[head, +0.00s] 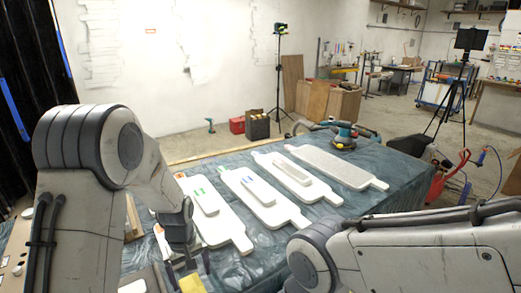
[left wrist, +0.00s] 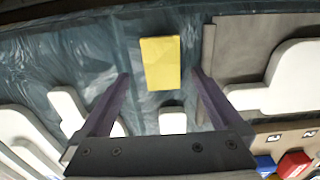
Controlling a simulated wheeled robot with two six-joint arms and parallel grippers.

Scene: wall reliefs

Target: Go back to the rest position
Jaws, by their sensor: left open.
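My left gripper (head: 180,258) hangs down over the near left part of the cloth-covered table. In the left wrist view its two dark fingers (left wrist: 160,78) stand wide apart with nothing between them. A yellow block (left wrist: 160,62) shows on the cloth beyond the fingertips, apart from both. It also shows in the head view (head: 192,284), just below the gripper. My right arm comes in from the right at the bottom of the head view, and its gripper is out of the picture.
White paddle-shaped boards (head: 262,202) lie in a row on the table (head: 400,185), right of my left gripper. A teal and black power tool (head: 344,136) sits at the far edge.

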